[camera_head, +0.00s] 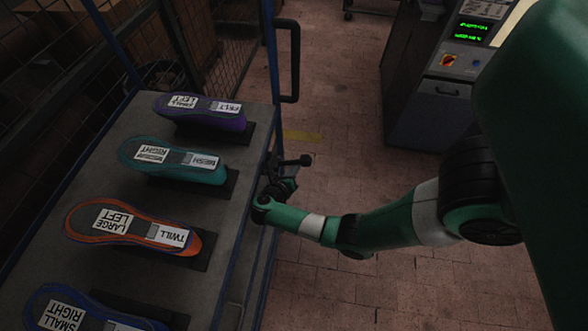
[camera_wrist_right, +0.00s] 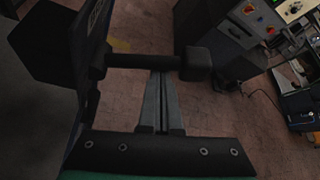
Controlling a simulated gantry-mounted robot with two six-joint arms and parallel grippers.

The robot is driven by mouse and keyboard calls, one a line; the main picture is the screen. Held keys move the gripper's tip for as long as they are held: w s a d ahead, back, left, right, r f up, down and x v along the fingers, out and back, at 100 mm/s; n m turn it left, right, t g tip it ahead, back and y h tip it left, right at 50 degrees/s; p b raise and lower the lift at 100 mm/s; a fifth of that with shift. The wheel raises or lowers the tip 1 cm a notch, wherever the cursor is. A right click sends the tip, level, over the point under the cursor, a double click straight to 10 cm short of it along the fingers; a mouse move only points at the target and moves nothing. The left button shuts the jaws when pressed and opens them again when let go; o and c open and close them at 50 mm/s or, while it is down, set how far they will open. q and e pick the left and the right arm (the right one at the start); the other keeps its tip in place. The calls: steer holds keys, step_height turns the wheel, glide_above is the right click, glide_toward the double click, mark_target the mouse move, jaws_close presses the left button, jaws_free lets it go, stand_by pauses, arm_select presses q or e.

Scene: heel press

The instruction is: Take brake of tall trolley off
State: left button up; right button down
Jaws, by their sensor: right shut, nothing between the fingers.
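The tall trolley (camera_head: 262,125) stands at the left with a grey top shelf and blue frame. Its brake lever (camera_head: 291,161), a dark rod with a blocky knob at its free end, sticks out to the right from the trolley's side. In the right wrist view the lever (camera_wrist_right: 140,61) lies across, above the fingertips. My right gripper (camera_head: 284,181) is at the trolley's side, just below the lever in the picture. In the wrist view its fingers (camera_wrist_right: 161,78) are shut and empty, with their tips at the rod. I cannot tell if they touch it. My left gripper is out of view.
Labelled insoles, such as the purple one (camera_head: 203,111) and the orange one (camera_head: 134,227), lie on the trolley top. A black handle (camera_head: 295,62) stands out behind the lever. A machine (camera_head: 425,95) with a green display stands at the back right. Brick floor between is clear.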

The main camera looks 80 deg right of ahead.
step_height(320, 180, down, 5)
steer(key=s+b, duration=0.2)
steer(key=b, duration=0.2)
steer(key=p+v, duration=0.3)
steer(key=v, duration=0.8)
steer(key=shift+w+r, duration=0.15)
steer(key=shift+r, duration=0.3)
